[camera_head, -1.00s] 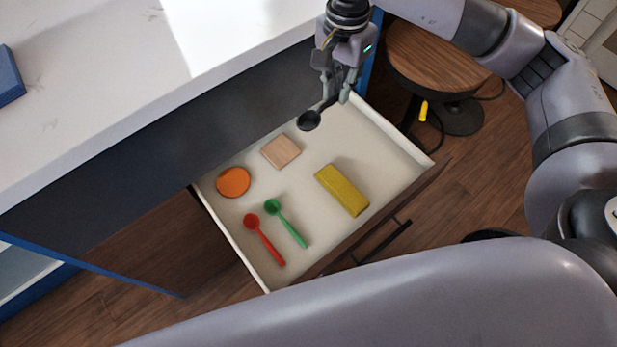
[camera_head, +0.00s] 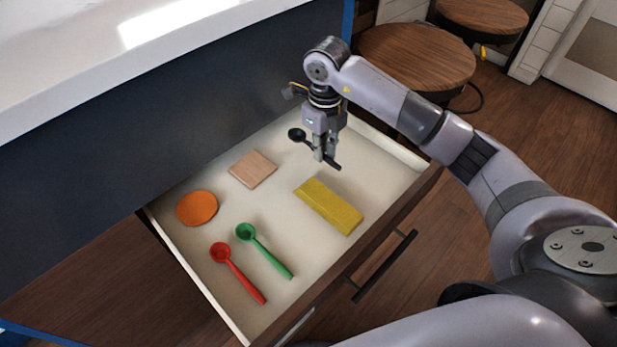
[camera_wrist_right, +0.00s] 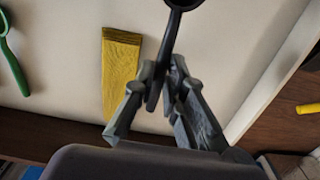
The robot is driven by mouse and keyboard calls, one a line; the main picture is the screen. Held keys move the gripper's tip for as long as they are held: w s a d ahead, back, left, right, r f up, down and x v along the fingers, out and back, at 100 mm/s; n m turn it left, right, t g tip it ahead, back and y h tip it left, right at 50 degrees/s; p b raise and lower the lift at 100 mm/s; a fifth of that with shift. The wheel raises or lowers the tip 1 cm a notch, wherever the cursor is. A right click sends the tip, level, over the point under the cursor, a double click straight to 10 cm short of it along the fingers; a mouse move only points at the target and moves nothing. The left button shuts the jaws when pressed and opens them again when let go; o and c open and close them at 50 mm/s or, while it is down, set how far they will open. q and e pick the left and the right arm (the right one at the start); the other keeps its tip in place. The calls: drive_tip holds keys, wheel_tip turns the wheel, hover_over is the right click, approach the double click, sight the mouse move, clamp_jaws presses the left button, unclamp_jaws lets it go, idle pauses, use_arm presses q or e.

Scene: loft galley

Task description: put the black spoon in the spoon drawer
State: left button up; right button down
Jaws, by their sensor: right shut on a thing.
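The black spoon (camera_head: 298,135) is held by my right gripper (camera_head: 323,158), which is shut on its handle. The spoon is above the open drawer (camera_head: 290,291), with its bowl toward the left and its handle end past the fingers. In the right wrist view the spoon (camera_wrist_right: 172,35) passes between the fingertips (camera_wrist_right: 165,85), bowl at the top edge. In the drawer lie a red spoon (camera_head: 236,271) and a green spoon (camera_head: 264,250) side by side at the near left. My left gripper is not in view.
The drawer also holds an orange disc (camera_head: 197,208), a wooden square (camera_head: 253,168) and a yellow block (camera_head: 329,205). The white counter (camera_head: 90,60) overhangs the dark cabinet front. Round wooden stools (camera_head: 415,55) stand behind the drawer. Bare drawer floor shows between the items.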

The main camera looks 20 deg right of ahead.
sight(321, 176)
wheel_tip(321, 176, down, 6)
drive_tip(key=shift+f+b, duration=0.15)
drive_tip(key=shift+b, duration=0.2)
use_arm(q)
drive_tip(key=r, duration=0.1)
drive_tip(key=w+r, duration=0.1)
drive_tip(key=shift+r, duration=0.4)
use_arm(e)
drive_tip(key=shift+f, duration=0.1)
drive_tip(key=shift+f, duration=0.1)
drive_tip(key=c, duration=1.9)
unclamp_jaws()
drive_tip(key=shift+c, duration=0.2)
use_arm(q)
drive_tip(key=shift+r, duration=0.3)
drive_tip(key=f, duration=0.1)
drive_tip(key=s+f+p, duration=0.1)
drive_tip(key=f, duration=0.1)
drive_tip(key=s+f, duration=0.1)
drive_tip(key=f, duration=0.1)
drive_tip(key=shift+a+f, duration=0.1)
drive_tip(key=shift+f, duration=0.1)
use_arm(e)
wheel_tip(321, 176, up, 12)
drive_tip(key=shift+r, duration=0.15)
use_arm(q)
drive_tip(key=shift+p, duration=0.35)
use_arm(e)
drive_tip(key=shift+r, duration=0.1)
